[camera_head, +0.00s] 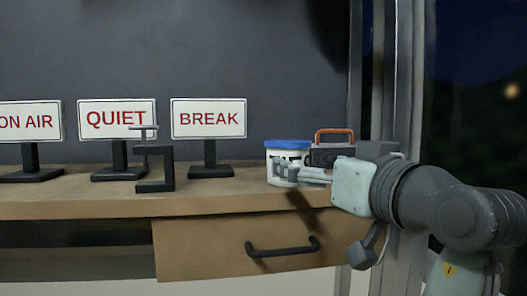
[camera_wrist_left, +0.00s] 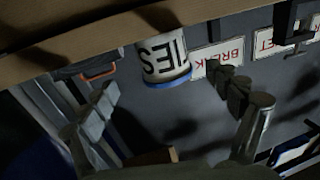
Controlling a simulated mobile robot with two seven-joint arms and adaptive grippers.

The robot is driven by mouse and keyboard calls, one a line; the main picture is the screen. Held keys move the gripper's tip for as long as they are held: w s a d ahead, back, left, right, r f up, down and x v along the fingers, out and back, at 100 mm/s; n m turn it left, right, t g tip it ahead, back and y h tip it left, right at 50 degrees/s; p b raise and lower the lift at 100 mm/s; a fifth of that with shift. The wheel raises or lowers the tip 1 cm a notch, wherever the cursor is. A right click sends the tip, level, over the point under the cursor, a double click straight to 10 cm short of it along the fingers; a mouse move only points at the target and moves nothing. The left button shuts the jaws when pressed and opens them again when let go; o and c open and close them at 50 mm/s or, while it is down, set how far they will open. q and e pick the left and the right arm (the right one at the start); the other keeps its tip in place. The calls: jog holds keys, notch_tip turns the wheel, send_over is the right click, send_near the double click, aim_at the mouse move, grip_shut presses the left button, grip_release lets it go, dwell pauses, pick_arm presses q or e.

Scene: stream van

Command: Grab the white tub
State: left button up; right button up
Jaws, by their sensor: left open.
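The white tub (camera_head: 271,168) with a blue lid and black lettering stands upright on the wooden counter, right of the BREAK sign. It also shows, upside down, in the left wrist view (camera_wrist_left: 163,60), with its lettering partly visible. My left gripper (camera_head: 300,173) is at the tub, its fingers overlapping the tub's front and right side in the head view. In the left wrist view the gripper (camera_wrist_left: 166,86) is open, its fingers spread to either side of the tub. Contact with the tub cannot be told. My right gripper is not in view.
A dark box (camera_head: 325,155) with an orange handle stands close to the tub's right. The BREAK sign (camera_head: 208,119), QUIET sign (camera_head: 116,114) and ON AIR sign (camera_head: 30,122) stand to the left. A black clamp-like stand (camera_head: 155,170) is at the counter's front. A drawer handle (camera_head: 283,246) is below.

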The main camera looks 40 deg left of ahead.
aim_at(287, 155)
pick_arm(q)
jog(key=shift+n, duration=0.3)
jog(key=x, duration=0.8)
jog(key=shift+s+a+r, duration=0.15)
jog(key=shift+s+a, duration=0.05)
jog(key=shift+a, duration=0.05)
jog(key=shift+c, duration=0.5)
jog(key=c, duration=1.3)
jog(key=shift+o, duration=0.2)
